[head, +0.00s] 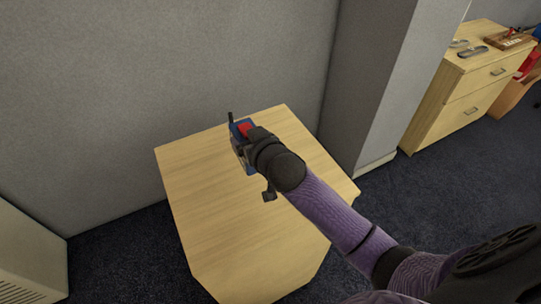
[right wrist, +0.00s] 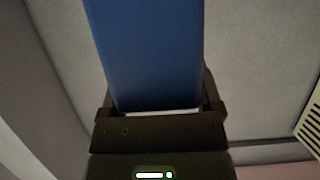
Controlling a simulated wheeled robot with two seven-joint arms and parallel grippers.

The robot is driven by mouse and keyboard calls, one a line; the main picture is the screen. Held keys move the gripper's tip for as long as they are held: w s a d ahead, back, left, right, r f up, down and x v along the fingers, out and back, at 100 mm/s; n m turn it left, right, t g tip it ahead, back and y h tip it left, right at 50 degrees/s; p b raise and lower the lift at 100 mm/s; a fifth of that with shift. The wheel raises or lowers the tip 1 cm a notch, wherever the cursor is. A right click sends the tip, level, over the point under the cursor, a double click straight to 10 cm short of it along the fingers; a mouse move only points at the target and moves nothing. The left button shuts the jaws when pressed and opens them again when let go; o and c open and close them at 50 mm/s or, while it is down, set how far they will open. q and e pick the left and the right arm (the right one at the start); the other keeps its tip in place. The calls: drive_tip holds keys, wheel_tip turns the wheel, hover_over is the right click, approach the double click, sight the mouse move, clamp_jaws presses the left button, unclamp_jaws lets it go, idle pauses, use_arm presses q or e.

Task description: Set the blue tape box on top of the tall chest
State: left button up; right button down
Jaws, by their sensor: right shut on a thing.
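The blue tape box (head: 235,130), with a red patch on it, is in my right gripper (head: 243,146) over the back part of a light wood top. That top appears to be the tall chest (head: 205,190); its front is hardly visible. The hand and forearm hide much of the box. In the right wrist view the blue box (right wrist: 150,55) stands between the fingers of the right gripper (right wrist: 160,105), which is shut on it. I cannot tell whether the box touches the top. My left gripper is not in view.
Grey partition walls (head: 170,70) stand behind the chest and to its right. A lower wood drawer unit (head: 470,95) with small items on it is at the far right. A pale vented cabinet (head: 28,260) is at the lower left. The chest top around the box is bare.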

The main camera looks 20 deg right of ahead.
drive_tip(key=f+b, duration=0.1)
drive_tip(key=f, duration=0.4)
drive_tip(key=f+b, duration=0.1)
drive_tip(key=f, duration=0.2)
drive_tip(key=shift+a+f+b, duration=0.25)
drive_tip(key=shift+f+b, duration=0.05)
drive_tip(key=shift+b, duration=0.05)
drive_tip(key=shift+s, duration=0.1)
drive_tip(key=shift+f, duration=0.2)
unclamp_jaws()
drive_tip(key=shift+r, duration=0.15)
